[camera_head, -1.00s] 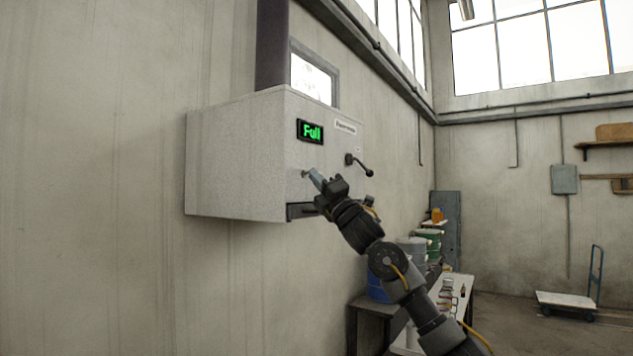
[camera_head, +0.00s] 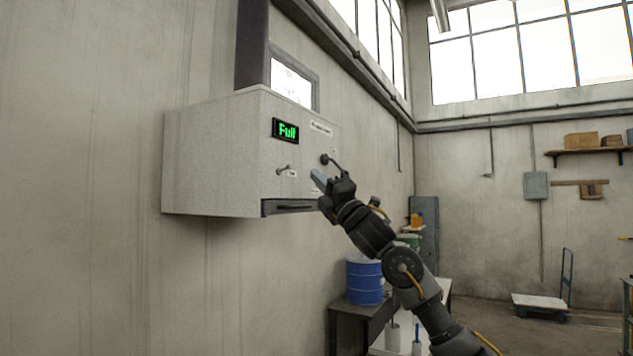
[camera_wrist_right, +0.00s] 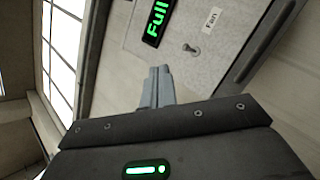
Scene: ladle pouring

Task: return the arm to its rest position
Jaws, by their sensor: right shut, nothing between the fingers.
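My right gripper (camera_head: 319,180) is shut and empty. It is in front of the grey wall-mounted machine (camera_head: 210,150), to the right of a small toggle switch (camera_head: 283,169) and apart from it. In the right wrist view the shut fingers (camera_wrist_right: 157,87) point toward the machine's face, with the switch (camera_wrist_right: 190,48) and a small label beyond them. The machine's green display (camera_head: 286,130) reads "Full". My left gripper is not in view.
A dark slot (camera_head: 290,206) is below the switch. A blue drum (camera_head: 364,280) stands on a table at the wall. A white-topped cart (camera_head: 540,301) is on the far floor.

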